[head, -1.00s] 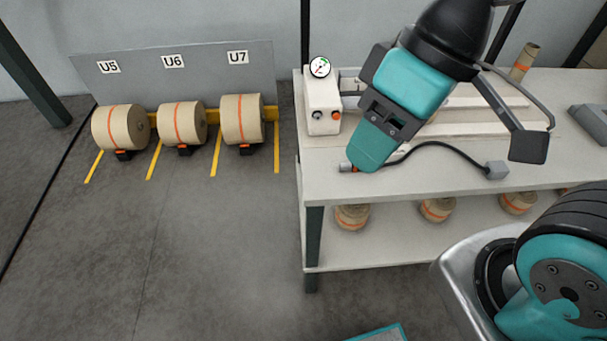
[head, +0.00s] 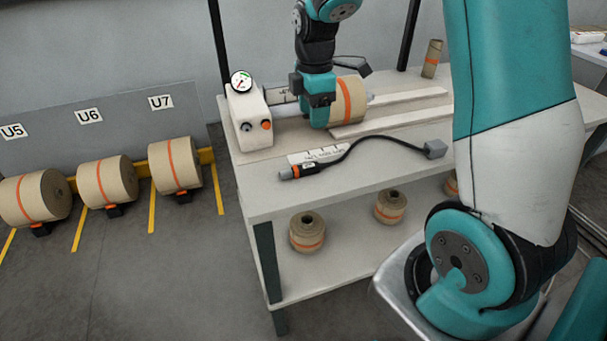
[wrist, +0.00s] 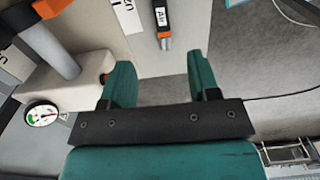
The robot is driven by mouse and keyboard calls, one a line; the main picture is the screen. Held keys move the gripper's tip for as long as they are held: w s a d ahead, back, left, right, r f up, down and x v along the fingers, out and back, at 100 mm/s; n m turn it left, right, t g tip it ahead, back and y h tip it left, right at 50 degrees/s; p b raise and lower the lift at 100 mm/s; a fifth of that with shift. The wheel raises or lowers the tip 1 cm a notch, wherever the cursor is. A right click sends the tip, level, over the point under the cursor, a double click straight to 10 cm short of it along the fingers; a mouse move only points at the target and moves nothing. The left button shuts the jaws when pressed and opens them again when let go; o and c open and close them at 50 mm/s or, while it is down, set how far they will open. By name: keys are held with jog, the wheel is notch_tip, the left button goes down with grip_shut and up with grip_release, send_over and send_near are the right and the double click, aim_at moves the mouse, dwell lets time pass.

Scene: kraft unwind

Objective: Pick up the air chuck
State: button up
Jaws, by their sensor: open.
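The air chuck (head: 304,170) lies on the bench top near its front edge. It is a dark tool with a grey and orange end and a small white label, and a black hose runs from it to a grey block (head: 435,149). It also shows in the wrist view (wrist: 163,24), beyond and between my fingertips. My gripper (head: 319,124) is over the bench behind the chuck, in front of part of a kraft roll. In the wrist view my gripper (wrist: 157,70) has its two teal fingers apart with nothing between them.
A kraft roll (head: 349,98) sits on a shaft by a white unit with a gauge (head: 241,82). A white card (head: 318,154) lies behind the chuck. Several rolls stand on the lower shelf (head: 345,252). Racked rolls stand under U5, U6 and U7 at left. The floor in front is clear.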

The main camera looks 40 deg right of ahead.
aim_at(313, 165)
notch_tip(313, 165, down, 15)
jog(key=shift+r+p, duration=0.15)
jog(key=shift+p, duration=0.55)
grip_shut()
notch_tip(313, 165, up, 20)
jog(key=shift+b, duration=0.35)
